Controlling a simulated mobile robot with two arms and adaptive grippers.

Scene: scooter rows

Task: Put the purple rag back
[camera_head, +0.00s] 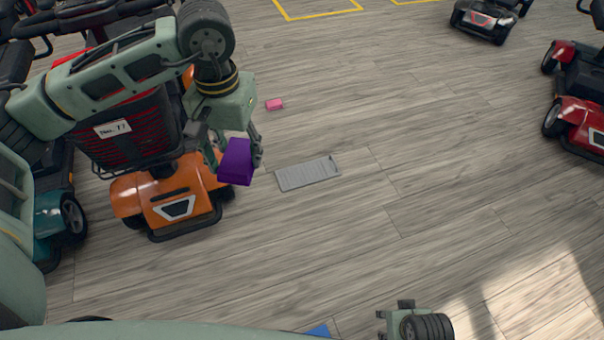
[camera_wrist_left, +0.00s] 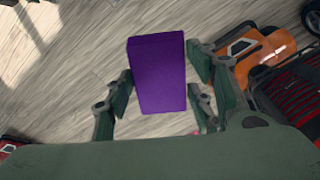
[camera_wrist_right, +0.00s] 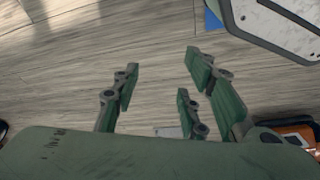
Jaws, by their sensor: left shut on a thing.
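The purple rag (camera_head: 236,161) is a block-like purple piece held in the air in front of the orange scooter. My left gripper (camera_head: 236,150) is shut on it, with fingers on both sides. In the left wrist view the purple rag (camera_wrist_left: 158,75) stands out between the fingers of my left gripper (camera_wrist_left: 160,88). My right gripper (camera_wrist_right: 160,85) is open and empty in the right wrist view, above bare floor. In the head view only part of the right arm's end (camera_head: 408,318) shows at the bottom edge.
An orange scooter (camera_head: 170,198) with a basket (camera_head: 125,135) stands close beside my left gripper. A grey tray (camera_head: 308,174) and a small pink object (camera_head: 274,104) lie on the floor. Red scooters (camera_head: 580,118) stand at the right.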

